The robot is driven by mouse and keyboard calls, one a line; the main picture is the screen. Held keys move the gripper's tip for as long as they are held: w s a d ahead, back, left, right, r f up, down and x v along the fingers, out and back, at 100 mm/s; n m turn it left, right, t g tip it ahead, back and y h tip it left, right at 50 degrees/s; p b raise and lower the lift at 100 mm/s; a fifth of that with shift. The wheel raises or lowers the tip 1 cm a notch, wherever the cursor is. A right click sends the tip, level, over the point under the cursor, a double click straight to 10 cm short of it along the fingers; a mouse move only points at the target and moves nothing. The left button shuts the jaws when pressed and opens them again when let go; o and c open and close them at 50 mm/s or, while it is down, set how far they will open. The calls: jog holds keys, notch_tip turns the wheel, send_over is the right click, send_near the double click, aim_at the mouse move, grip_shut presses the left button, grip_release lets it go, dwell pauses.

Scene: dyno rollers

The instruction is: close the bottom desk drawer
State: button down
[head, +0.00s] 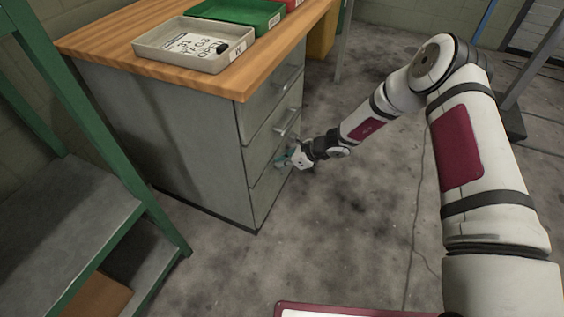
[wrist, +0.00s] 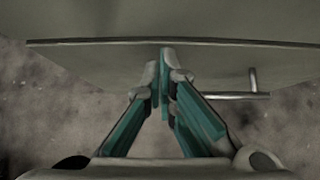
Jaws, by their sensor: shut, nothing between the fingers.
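The grey desk (head: 175,135) has a stack of drawers on its right-hand face. The bottom drawer (head: 268,190) is the lowest front and looks flush or nearly flush; I cannot tell whether a small gap remains. My gripper (head: 283,160) is shut and empty, at the upper part of the bottom drawer front. In the wrist view my gripper's fingertips (wrist: 164,62) are together against or very near a grey drawer front (wrist: 110,58), just below a dark seam. A bar handle (wrist: 240,95) is to their right. Contact is unclear.
A grey tray (head: 190,62) and a green tray (head: 265,15) sit on the wooden desktop (head: 115,42). A green-framed step unit (head: 85,205) stands at left. The concrete floor (head: 340,225) in front of the drawers is clear.

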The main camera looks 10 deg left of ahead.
jog(key=d+f+p+v, duration=0.1)
jog(key=p+v, duration=0.3)
jog(key=v, duration=0.8)
jog(key=shift+s+d+f, duration=0.25)
jog(key=shift+d+f, duration=0.05)
jog(key=shift+d, duration=0.25)
